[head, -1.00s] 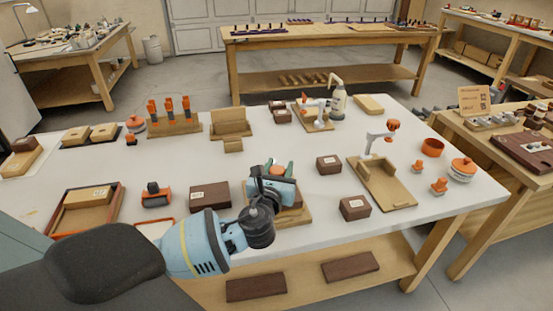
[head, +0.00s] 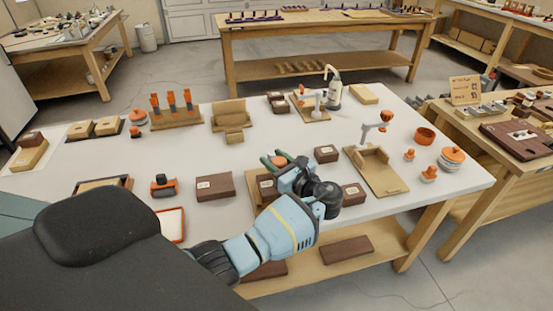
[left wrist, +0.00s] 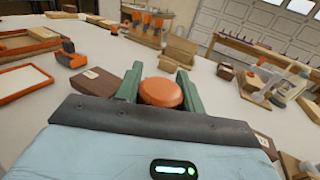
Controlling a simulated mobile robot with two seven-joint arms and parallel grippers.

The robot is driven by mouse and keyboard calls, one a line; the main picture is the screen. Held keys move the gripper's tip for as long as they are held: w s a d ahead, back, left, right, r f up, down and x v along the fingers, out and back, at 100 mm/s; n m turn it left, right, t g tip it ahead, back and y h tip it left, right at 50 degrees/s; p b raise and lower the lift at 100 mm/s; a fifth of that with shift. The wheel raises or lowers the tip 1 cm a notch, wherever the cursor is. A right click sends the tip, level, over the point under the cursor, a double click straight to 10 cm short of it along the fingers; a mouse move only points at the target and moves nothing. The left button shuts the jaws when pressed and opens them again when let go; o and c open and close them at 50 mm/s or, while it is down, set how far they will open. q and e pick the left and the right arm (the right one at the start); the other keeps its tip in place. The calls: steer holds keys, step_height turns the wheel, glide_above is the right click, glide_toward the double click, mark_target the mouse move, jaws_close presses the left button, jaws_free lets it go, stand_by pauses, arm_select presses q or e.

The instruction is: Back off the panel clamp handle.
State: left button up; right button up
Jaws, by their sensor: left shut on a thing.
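My left gripper (head: 280,161) reaches in over the front middle of the table. In the left wrist view its green fingers (left wrist: 158,90) are shut on the round orange clamp handle (left wrist: 161,92), one on each side. The handle also shows in the head view as a small orange patch (head: 280,160) between the fingers. A wooden base (head: 256,186) with a dark block on it sits below the gripper. The gripper and wrist hide most of this fixture, so I cannot see the clamp's screw or panel. My right gripper is not in view.
A brown box (head: 215,186) lies left of the gripper, with other brown boxes (head: 326,153) close on its right. A wooden fixture (head: 375,170) with a metal arm stands farther right. Behind stands a wooden holder (head: 232,116). The white tabletop (head: 190,150) is partly clear between them.

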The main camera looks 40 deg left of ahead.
arm_select(q)
steer(key=shift+s+a+n+g+y, duration=0.1)
steer(key=shift+n+g+y, duration=0.2)
steer(key=shift+n+g, duration=1.1)
steer(key=shift+g, duration=0.4)
steer(key=shift+s+g+b, duration=0.1)
steer(key=shift+g+b, duration=0.2)
steer(key=o, duration=1)
steer(key=shift+a, duration=0.1)
steer(key=shift+c, duration=0.2)
